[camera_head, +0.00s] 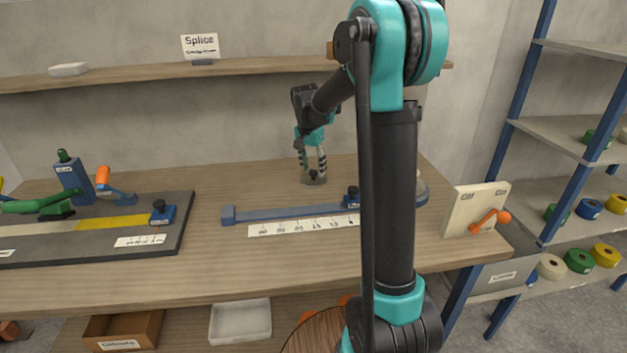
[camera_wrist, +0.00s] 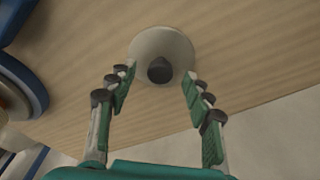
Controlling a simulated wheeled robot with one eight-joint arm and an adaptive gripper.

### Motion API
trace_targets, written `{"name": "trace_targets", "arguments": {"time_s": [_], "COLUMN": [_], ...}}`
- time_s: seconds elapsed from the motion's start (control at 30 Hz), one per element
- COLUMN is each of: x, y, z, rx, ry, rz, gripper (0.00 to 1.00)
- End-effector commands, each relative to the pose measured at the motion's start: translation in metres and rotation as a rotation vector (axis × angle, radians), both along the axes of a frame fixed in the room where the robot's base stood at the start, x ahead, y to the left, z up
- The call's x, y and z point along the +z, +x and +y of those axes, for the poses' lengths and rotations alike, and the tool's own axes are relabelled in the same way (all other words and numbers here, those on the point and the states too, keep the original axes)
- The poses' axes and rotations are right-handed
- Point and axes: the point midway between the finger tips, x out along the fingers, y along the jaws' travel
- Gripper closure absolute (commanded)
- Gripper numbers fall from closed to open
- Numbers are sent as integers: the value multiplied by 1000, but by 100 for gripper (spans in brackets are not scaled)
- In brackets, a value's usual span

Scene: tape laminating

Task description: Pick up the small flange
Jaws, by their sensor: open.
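The small flange (camera_wrist: 160,45) is a pale round disc with a dark knob in its middle. It lies on the wooden workbench (camera_head: 215,270). In the wrist view the knob lies ahead of and between the fingertips. My gripper (camera_wrist: 155,80) is open, with one finger on each side of the knob and no contact visible. In the head view my gripper (camera_head: 313,165) points down at the flange (camera_head: 314,181) near the back of the bench. The fingers hide part of the flange there.
A blue bar gauge (camera_head: 285,213) and a white scale strip (camera_head: 300,226) lie in front of the gripper. A dark fixture board (camera_head: 100,228) is at left. A wall shelf (camera_head: 150,75) runs behind.

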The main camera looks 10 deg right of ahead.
Motion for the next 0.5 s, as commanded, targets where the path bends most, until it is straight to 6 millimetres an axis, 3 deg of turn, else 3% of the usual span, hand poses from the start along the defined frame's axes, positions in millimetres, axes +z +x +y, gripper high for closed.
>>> {"name": "trace_targets", "arguments": {"time_s": [0.2, 0.43, 0.5], "x": [-23, -24, -24], "y": [3, 3, 3], "z": [-2, -3, -3], "rx": [0, 0, 0], "ry": [0, 0, 0], "rz": [0, 0, 0], "gripper": [49, 49, 55]}}
